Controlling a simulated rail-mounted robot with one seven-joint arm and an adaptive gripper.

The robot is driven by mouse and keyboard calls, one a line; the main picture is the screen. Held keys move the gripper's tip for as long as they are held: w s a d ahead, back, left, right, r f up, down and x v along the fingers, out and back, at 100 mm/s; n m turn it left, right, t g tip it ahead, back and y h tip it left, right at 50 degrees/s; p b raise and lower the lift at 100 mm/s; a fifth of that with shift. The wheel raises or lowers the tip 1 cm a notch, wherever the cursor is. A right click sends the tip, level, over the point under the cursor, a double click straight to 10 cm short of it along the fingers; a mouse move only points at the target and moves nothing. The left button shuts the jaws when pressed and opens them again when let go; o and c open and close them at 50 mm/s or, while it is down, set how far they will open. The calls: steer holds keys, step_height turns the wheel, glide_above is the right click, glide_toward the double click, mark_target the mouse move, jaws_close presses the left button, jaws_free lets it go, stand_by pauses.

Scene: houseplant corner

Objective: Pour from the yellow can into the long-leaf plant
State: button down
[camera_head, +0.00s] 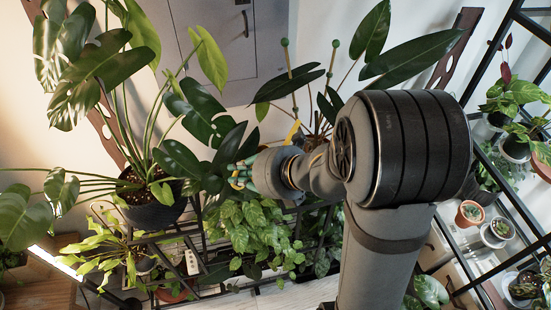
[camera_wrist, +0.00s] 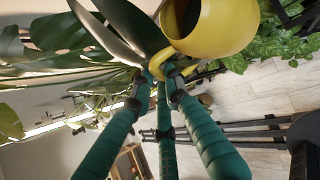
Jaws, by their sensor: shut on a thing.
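My gripper (camera_head: 240,175) has teal fingers. In the wrist view the fingertips (camera_wrist: 165,80) are shut on the handle of the yellow can (camera_wrist: 212,28). The can's round body fills the top of that view. In the head view only a small yellow piece of the can (camera_head: 293,131) shows above my wrist; my arm hides the rest. The long-leaf plant (camera_head: 412,55) has long dark leaves spreading behind and above my arm, with stakes among them.
A split-leaf plant in a black pot (camera_head: 152,212) stands left of my gripper. Leafy plants (camera_head: 245,235) crowd the rack below. A black shelf with small pots (camera_head: 470,213) stands at the right. A grey cabinet (camera_head: 250,50) is behind.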

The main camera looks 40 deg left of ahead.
steer(key=w+f, duration=0.1)
steer(key=w, duration=0.1)
steer(key=w+d+f+b, duration=0.1)
steer(key=w+f, duration=0.1)
steer(key=shift+w+f, duration=0.2)
steer(key=shift+w, duration=0.1)
steer(key=shift+w+r+g+p, duration=0.15)
steer(key=shift+r+g+p, duration=0.25)
steer(key=shift+r+p, duration=0.25)
steer(key=shift+f+m, duration=0.3)
steer(key=shift+r+p, duration=0.3)
steer(key=shift+p, duration=0.05)
steer(key=shift+r+p, duration=0.25)
steer(key=shift+p, duration=0.3)
steer(key=shift+w+d+r+m+g+y+p, duration=0.15)
steer(key=shift+r+m+g+p, duration=0.15)
steer(key=shift+p, duration=0.35)
steer(key=shift+a+r+m+g+y+p, duration=0.15)
steer(key=shift+r+g+p, duration=0.15)
steer(key=shift+p, duration=0.4)
steer(key=shift+w+d+r+m+g+y+p, duration=0.1)
steer(key=shift+r+m+g+p, duration=0.2)
steer(key=shift+p, duration=0.35)
